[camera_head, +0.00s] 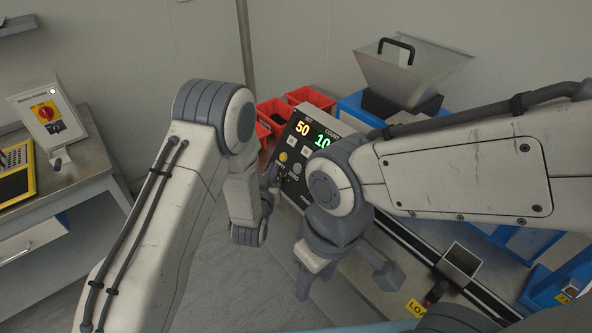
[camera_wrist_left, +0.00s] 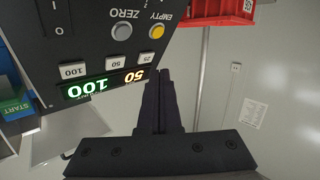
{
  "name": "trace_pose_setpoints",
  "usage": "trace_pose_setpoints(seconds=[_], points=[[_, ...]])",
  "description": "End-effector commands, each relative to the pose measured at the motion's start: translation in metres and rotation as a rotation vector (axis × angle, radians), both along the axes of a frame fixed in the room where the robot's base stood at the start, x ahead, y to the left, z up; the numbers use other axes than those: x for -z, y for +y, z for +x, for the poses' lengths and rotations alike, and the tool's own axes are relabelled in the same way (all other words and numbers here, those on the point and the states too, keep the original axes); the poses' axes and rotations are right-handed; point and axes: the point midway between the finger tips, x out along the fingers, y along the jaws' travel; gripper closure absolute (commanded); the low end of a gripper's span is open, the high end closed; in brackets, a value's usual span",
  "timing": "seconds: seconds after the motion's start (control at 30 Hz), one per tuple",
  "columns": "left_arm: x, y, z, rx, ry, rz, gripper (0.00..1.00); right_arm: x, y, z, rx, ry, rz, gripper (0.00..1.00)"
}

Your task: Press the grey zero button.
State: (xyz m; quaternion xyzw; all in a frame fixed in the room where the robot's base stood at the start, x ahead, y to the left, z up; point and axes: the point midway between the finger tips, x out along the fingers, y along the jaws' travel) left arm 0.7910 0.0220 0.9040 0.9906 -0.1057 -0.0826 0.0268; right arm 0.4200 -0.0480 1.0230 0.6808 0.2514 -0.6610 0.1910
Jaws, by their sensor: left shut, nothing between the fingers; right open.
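The grey zero button (camera_wrist_left: 121,33) is on a dark control panel, beside the yellow empty button (camera_wrist_left: 157,32); the left wrist view shows the panel upside down. In the head view the zero button (camera_head: 297,169) shows small, below and right of the yellow button (camera_head: 283,157). My left gripper (camera_head: 271,174) is shut and empty, close to the panel's left edge. In the left wrist view its fingertips (camera_wrist_left: 158,73) point toward the buttons, nearer in line with the yellow one; contact cannot be told. My right gripper (camera_head: 345,277) is open and empty, below the panel.
The panel display (camera_wrist_left: 105,84) reads 50 and 100, with white keys 25, 50 and 100 beside it. Red bins (camera_head: 305,95) and a metal hopper (camera_head: 405,75) stand behind. My right arm crosses in front of the panel's right side. A side table (camera_head: 75,160) stands left.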

Motion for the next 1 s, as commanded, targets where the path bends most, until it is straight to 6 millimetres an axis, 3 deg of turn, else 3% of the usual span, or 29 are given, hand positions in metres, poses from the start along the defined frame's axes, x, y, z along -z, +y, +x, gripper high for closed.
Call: trace_pose_setpoints(seconds=[0.43,1.0], points=[[0.035,-0.038,0.027,0.002,-0.001,0.000,1.00,0.031,0.000,0.000,0.000,0.000,0.000,0.50],[0.037,-0.044,0.031,0.001,0.000,0.000,1.00,0.034,0.000,0.000,0.000,0.000,0.000,0.50]])
